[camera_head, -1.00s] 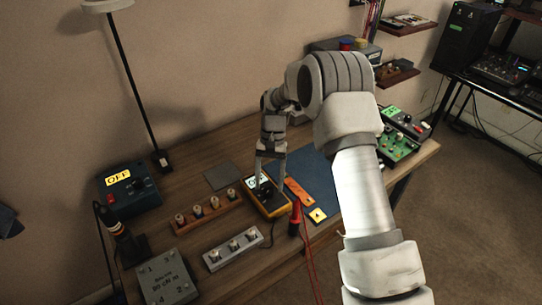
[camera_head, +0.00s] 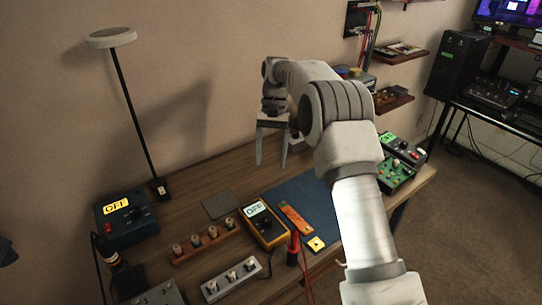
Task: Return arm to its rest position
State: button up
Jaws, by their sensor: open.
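My arm (camera_head: 355,175) reaches up from the lower right, bends at the top and hangs its gripper over the far side of the workbench. My gripper (camera_head: 271,162) points down with its two fingers apart and nothing between them. It is above and behind the yellow multimeter (camera_head: 264,226), clear of it. The multimeter's display reads OFF. The dark blue box (camera_head: 127,222) at the left of the bench also has a yellow OFF label.
A lamp (camera_head: 128,100) stands at the back left by the wall. A wooden strip with knobs (camera_head: 205,243), a grey knob strip (camera_head: 232,280), a blue mat (camera_head: 318,218) and a red probe (camera_head: 293,248) lie on the bench. Green boards (camera_head: 398,170) sit at right.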

dwell(0.4)
jog(key=s+d+r+n+t, duration=0.1)
jog(key=s+d+r+t, duration=0.25)
jog(key=s+r, duration=0.35)
jog(key=s+d+r+t, duration=0.2)
jog(key=s+d+r, duration=0.3)
jog(key=r, duration=0.4)
jog(key=s+d+f+t, duration=0.1)
jog(key=s+d+t, duration=0.1)
jog(key=s, duration=0.8)
jog(key=s+d+f+n+t, duration=0.1)
jog(key=s+d+t, duration=0.1)
jog(key=s, duration=0.8)
jog(key=shift+d+t+h, duration=0.25)
jog(key=shift+t+h, duration=0.1)
jog(key=shift+h, duration=0.05)
jog(key=shift+a+r, duration=0.1)
jog(key=shift+a, duration=0.05)
